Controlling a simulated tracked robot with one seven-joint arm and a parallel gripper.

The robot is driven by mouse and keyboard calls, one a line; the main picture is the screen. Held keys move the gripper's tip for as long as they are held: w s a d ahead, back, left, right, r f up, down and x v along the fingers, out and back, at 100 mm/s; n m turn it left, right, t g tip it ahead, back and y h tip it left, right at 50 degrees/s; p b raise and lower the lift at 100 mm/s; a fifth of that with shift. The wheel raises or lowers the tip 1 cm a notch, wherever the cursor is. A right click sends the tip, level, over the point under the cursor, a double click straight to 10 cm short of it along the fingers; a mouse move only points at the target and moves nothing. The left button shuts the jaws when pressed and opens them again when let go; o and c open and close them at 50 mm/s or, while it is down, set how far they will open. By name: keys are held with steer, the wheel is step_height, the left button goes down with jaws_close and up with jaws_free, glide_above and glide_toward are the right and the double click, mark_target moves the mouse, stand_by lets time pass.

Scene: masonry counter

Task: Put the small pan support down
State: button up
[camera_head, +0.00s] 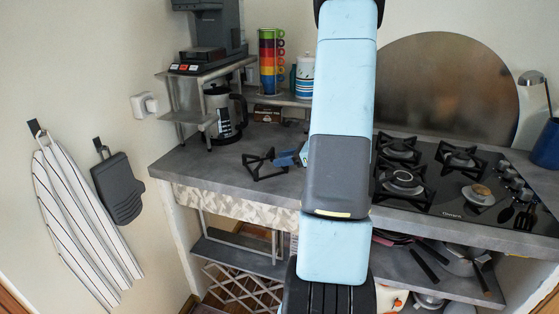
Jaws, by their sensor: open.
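The small pan support (262,166), a black frame with several prongs, rests on the grey counter left of my arm. My gripper (282,159) shows as a small blue-grey part just right of the support, near its right prongs. It is open. Most of its wrist is hidden behind my own pale blue arm. I cannot tell whether the fingers still touch the support.
The black gas hob (447,205) with several pan supports is right of my arm. Stacked coloured mugs (270,60) and a striped jar (305,75) are behind. The counter's front left (215,180) is clear.

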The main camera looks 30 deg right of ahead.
steer(key=v, duration=1)
steer(key=s+a+r+n+g, duration=0.2)
steer(key=a+r+n+g, duration=0.25)
steer(key=a+n, duration=0.4)
steer(key=s+a+r+n+g, duration=0.25)
steer(key=a+r+n, duration=0.25)
steer(key=a, duration=0.7)
steer(key=s+a+r+n+t+h, duration=0.2)
steer(key=s+a+r+n+h, duration=0.6)
steer(key=s+n, duration=0.3)
steer(key=shift+s+a+n, duration=0.3)
steer(key=shift+a+n, duration=0.25)
steer(key=shift+n, duration=1.4)
steer(key=shift+d+r, duration=0.15)
